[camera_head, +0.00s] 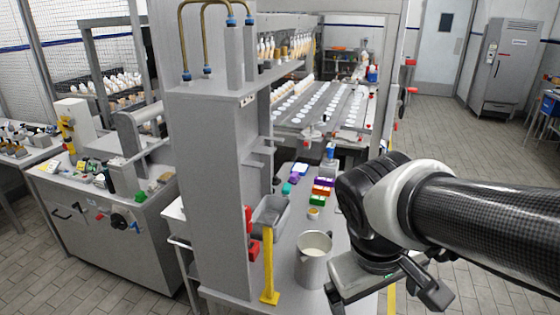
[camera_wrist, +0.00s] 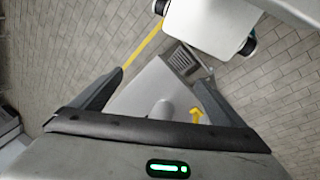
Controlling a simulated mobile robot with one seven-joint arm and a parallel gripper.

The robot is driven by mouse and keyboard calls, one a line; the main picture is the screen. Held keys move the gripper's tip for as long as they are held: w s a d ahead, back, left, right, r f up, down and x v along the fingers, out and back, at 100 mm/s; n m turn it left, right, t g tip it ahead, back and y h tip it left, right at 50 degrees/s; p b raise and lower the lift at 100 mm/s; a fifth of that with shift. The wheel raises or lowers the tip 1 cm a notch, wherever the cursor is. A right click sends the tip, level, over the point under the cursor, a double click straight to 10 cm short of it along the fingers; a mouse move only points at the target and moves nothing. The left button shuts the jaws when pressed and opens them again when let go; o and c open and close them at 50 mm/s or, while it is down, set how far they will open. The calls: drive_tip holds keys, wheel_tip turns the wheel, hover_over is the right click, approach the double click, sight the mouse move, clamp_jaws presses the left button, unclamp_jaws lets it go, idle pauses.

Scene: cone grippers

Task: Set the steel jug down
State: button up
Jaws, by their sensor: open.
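The steel jug (camera_head: 314,258) is a plain grey metal vessel with a pale inside. It stands upright on the grey worktop (camera_head: 285,262), near its front end, in the head view. My gripper (camera_head: 382,292) is just right of the jug, its jaws apart and not around the jug. In the wrist view my gripper (camera_wrist: 158,78) has its two dark fingers spread wide with nothing gripped. A grey rounded shape between them is partly hidden by the gripper body, and I cannot tell what it is.
A yellow stand (camera_head: 268,266) is close left of the jug. A grey bin (camera_head: 270,212), a small cup (camera_head: 313,214) and coloured boxes (camera_head: 321,189) lie behind. A grey column (camera_head: 212,190) rises at the left. Open tiled floor (camera_head: 480,190) lies to the right.

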drive_tip(key=d+f+n+g+h+b, duration=0.2)
drive_tip(key=d+f+n+h, duration=0.3)
drive_tip(key=f, duration=0.1)
drive_tip(key=n+t+b, duration=0.9)
drive_tip(key=n+t, duration=0.8)
drive_tip(key=n, duration=0.7)
approach(318, 235)
drive_tip(key=shift+y, duration=0.4)
drive_tip(key=p+x, duration=0.1)
drive_tip(key=x, duration=0.3)
drive_tip(key=shift+w+d+r, duration=0.1)
drive_tip(key=shift+x, duration=3.05)
drive_tip(key=shift+d, duration=0.1)
